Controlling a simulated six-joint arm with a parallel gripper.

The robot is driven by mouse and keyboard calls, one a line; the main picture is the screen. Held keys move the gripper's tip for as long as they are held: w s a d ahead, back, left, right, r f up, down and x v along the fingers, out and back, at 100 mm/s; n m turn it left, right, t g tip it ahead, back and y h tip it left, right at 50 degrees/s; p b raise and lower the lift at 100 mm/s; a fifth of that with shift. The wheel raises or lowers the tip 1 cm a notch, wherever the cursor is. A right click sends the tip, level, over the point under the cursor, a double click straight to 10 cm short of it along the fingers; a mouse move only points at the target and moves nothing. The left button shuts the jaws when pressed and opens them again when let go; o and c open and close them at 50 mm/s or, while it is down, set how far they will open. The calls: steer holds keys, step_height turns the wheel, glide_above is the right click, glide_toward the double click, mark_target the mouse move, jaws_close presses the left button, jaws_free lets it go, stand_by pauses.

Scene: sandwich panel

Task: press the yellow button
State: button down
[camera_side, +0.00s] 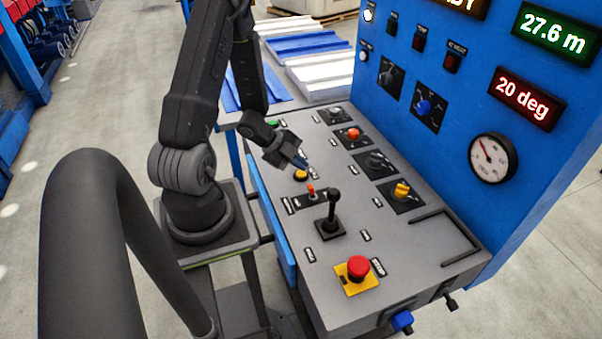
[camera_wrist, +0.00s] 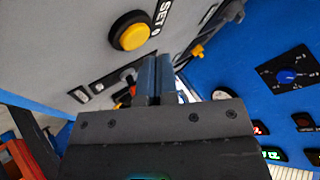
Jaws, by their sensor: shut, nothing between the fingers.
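The yellow button (camera_side: 300,175) is a round cap in a dark ring on the grey sloped desk of the panel. In the wrist view the yellow button (camera_wrist: 131,36) shows at the upper left, left of my fingers, beside a label reading "SET". My gripper (camera_side: 304,164) is above the desk close to the button, shut and empty. In the side view its fingertips appear just above the button; I cannot tell the exact gap. In the wrist view my gripper (camera_wrist: 158,70) has its two blue-grey fingers together, with no contact with the button visible.
An orange toggle (camera_side: 311,190) and a black joystick (camera_side: 332,212) stand nearer the camera. A red emergency knob (camera_side: 358,267) on a yellow plate is at the front. A green button (camera_side: 273,124) is behind. Several knobs line the right, below the blue upright panel (camera_side: 450,100).

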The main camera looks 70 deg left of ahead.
mark_target(300, 174)
stand_by(0.4)
steer(key=shift+f, duration=0.4)
steer(key=shift+f, duration=0.4)
stand_by(0.6)
steer(key=shift+r, duration=0.8)
steer(key=shift+r, duration=2.5)
